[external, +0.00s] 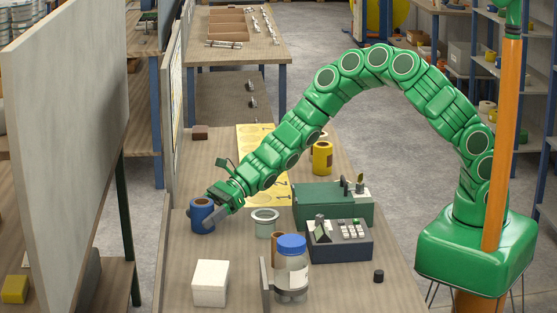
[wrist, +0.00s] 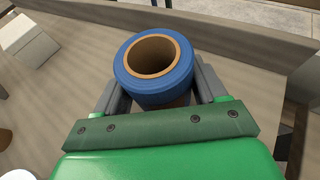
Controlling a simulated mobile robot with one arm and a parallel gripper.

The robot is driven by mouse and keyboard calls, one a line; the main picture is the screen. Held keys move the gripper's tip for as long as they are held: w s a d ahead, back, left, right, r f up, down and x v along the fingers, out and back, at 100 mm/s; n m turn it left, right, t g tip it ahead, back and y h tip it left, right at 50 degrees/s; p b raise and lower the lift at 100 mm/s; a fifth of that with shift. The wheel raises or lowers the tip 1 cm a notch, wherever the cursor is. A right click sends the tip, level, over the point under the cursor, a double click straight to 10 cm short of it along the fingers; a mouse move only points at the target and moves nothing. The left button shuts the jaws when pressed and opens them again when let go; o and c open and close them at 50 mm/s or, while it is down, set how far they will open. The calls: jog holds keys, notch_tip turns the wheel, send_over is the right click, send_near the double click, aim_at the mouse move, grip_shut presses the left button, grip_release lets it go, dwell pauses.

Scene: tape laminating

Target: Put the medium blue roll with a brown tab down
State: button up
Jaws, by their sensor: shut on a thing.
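The blue roll (external: 201,220) with a brown core stands upright at the left side of the workbench (external: 200,250). My gripper (external: 208,211) is shut on it, one grey finger on each side. In the wrist view the roll (wrist: 130,88) sits between the two fingers, with its open brown core facing the camera. A small brown patch shows low on the roll's near side, partly hidden by my gripper. I cannot tell whether the roll's bottom touches the bench.
A white box (external: 210,283) and a blue-lidded jar (external: 291,275) are nearer the camera. A yellow roll (external: 322,157) stands farther back by a yellow sheet (external: 256,140). An upright panel (external: 68,150) rises to the left.

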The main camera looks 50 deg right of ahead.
jog(key=shift+f, duration=0.15)
jog(key=o, duration=1.1)
jog(key=shift+d+r, duration=0.15)
jog(key=shift+r, duration=0.05)
jog(key=shift+v, duration=5.85)
jog(key=shift+r, duration=0.15)
